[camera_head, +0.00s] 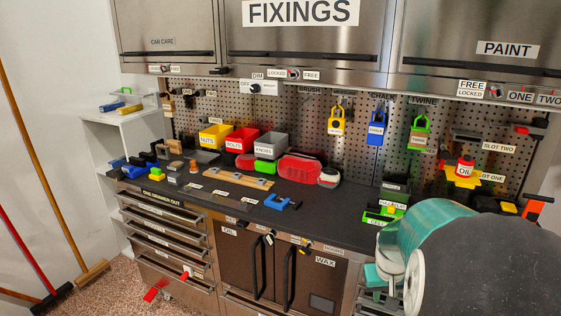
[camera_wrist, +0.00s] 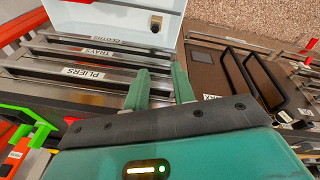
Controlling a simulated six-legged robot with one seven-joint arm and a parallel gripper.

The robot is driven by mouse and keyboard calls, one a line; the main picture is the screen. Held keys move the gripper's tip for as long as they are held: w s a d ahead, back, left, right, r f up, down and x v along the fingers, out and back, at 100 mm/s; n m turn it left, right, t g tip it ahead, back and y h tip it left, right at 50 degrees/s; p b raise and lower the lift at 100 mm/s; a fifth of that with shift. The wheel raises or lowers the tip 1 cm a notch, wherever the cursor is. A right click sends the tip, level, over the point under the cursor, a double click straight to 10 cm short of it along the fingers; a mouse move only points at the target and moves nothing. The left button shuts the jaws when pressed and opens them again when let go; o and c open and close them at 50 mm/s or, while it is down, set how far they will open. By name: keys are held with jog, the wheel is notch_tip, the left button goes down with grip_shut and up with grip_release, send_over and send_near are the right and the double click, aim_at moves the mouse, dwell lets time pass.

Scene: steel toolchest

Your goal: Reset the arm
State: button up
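My arm (camera_head: 480,265) shows as a large dark grey and teal form at the lower right of the head view, in front of the right end of the toolchest. Its fingers cannot be made out there. In the wrist view my gripper (camera_wrist: 160,82) has two teal fingers spread apart, with nothing visible between them. The fingers appear over the front of the chest, between the drawers labelled TRAYS and PLIERS (camera_wrist: 85,73) and the brown cabinet doors (camera_wrist: 222,75). Contact with the chest cannot be judged.
The dark worktop (camera_head: 330,215) carries yellow (camera_head: 216,136), red (camera_head: 242,139) and grey (camera_head: 271,146) bins and a blue clamp-like item (camera_head: 282,202). Padlocks hang on the pegboard (camera_head: 300,115). Door handles (camera_head: 290,275) stick out in front. Brooms (camera_head: 55,170) lean at left.

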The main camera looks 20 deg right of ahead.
jog(key=w+a+r+n+t, duration=0.1)
jog(key=a+r, duration=0.4)
jog(key=a, duration=0.3)
jog(key=w+a+r+n+t, duration=0.1)
jog(key=a+r, duration=0.3)
jog(key=a, duration=0.4)
jog(key=s+a+r+n+t+y, duration=0.1)
jog(key=s+a+r, duration=0.1)
jog(key=a, duration=0.5)
jog(key=s+a+r+n+t+y, duration=0.1)
jog(key=s+a+r+n, duration=0.1)
jog(key=s+a, duration=0.3)
jog(key=shift+a+r, duration=0.7)
jog(key=shift+a, duration=0.55)
jog(key=shift+d, duration=0.2)
